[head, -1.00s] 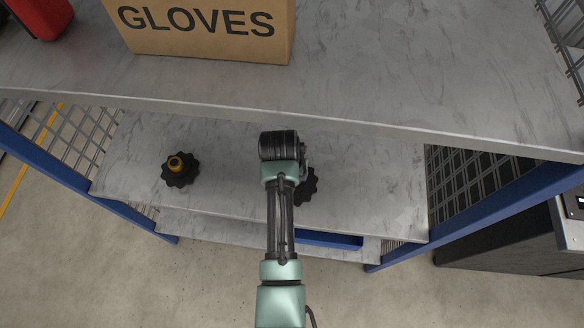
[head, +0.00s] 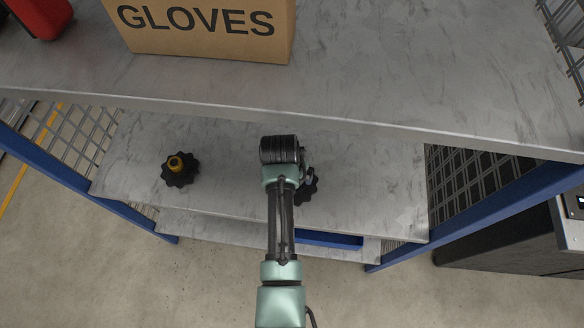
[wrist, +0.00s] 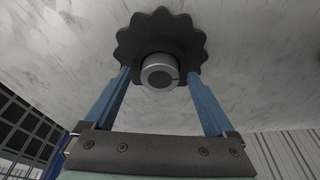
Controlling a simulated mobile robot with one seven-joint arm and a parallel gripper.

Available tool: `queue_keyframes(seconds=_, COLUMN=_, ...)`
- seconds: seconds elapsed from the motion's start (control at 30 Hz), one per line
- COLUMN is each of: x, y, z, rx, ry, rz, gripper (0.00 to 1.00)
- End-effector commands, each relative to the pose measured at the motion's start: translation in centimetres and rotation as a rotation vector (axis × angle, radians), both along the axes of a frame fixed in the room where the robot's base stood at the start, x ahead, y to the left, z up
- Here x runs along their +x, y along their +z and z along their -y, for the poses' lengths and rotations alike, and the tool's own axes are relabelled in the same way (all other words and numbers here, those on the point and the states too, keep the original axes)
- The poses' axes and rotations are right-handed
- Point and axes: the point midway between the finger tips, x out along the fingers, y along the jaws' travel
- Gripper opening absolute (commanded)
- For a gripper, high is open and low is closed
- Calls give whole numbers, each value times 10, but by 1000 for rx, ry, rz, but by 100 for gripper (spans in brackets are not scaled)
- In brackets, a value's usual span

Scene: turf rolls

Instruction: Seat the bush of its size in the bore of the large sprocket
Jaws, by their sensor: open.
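On the lower shelf at left in the head view stands a black toothed sprocket (head: 181,179) with a yellow-brown bush (head: 176,162) upright at its middle. A second black sprocket (head: 309,191) lies to the right, mostly hidden behind my arm. In the wrist view a black sprocket (wrist: 160,28) fills the top, with a grey slotted bush (wrist: 159,69) standing out from its middle. My gripper (wrist: 158,76) is open, its blue fingers on either side of the grey bush in the picture. I cannot tell whether they touch it. The fingers are hidden in the head view.
The upper shelf (head: 400,70) overhangs the back of the lower shelf (head: 235,190) and bears a GLOVES box (head: 200,28) and a red object (head: 42,15). Mesh panels and blue posts (head: 480,215) bound the sides. The lower shelf between the sprockets is clear.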

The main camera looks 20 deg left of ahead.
Motion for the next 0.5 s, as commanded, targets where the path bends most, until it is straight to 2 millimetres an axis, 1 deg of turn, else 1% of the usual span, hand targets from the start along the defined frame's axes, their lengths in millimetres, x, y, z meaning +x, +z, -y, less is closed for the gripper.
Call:
queue_keyframes(seconds=0.17, x=-4, y=20, z=0, rx=1, ry=0, rz=2, gripper=89)
queue_keyframes(seconds=0.4, x=-14, y=56, z=1, rx=2, ry=0, rz=3, gripper=89)
queue_keyframes(seconds=0.5, x=-17, y=66, z=1, rx=1, ry=0, rz=1, gripper=89)
